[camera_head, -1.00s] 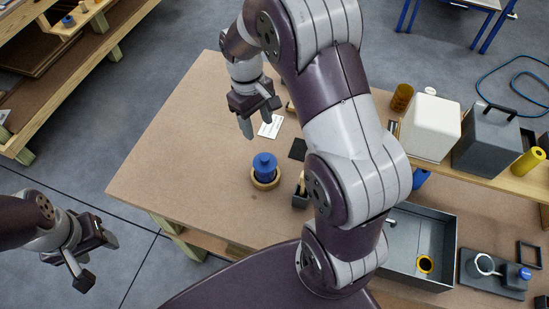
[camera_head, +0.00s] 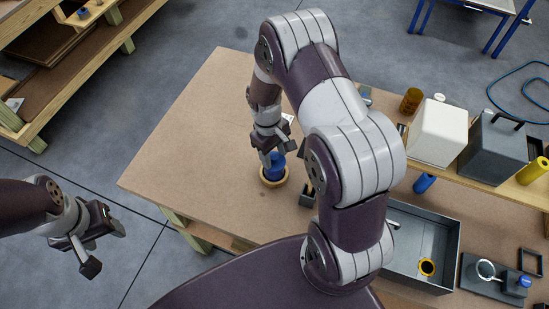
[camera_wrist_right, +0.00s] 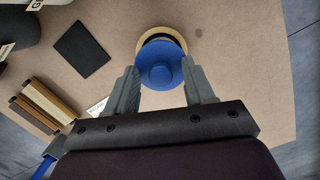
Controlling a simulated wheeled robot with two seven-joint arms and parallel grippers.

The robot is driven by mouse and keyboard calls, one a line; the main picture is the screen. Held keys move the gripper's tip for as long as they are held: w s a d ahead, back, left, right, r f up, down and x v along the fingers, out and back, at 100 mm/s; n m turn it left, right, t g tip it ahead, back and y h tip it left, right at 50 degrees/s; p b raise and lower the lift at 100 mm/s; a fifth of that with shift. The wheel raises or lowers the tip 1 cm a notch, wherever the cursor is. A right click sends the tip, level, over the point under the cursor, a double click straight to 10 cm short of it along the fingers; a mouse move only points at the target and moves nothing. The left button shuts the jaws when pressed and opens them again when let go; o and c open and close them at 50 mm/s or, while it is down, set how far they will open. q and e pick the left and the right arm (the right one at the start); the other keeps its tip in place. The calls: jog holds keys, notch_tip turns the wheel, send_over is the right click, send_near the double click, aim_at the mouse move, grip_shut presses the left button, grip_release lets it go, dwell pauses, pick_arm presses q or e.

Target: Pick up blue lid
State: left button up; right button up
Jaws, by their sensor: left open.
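The blue lid (camera_head: 277,160) sits in a round wooden ring (camera_head: 263,180) on the workbench, partly hidden by my right gripper. In the right wrist view, the blue lid (camera_wrist_right: 160,66) is round with a raised centre knob, with the pale ring (camera_wrist_right: 152,33) showing behind it. My right gripper (camera_head: 272,155) is at the lid from above. In the wrist view its fingers (camera_wrist_right: 160,72) are spread on either side of the lid, and I cannot tell whether they touch it. My left gripper (camera_head: 97,245) is open and empty, off the bench at the left.
A small dark holder (camera_head: 307,195) stands right of the ring. A grey bin (camera_head: 447,235), white box (camera_head: 438,133), dark case (camera_head: 492,150) and a small blue cap (camera_head: 524,281) are farther right. A black pad (camera_wrist_right: 82,50) lies nearby. The bench's left side is clear.

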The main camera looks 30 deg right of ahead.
grip_shut()
jog(key=shift+w, duration=0.1)
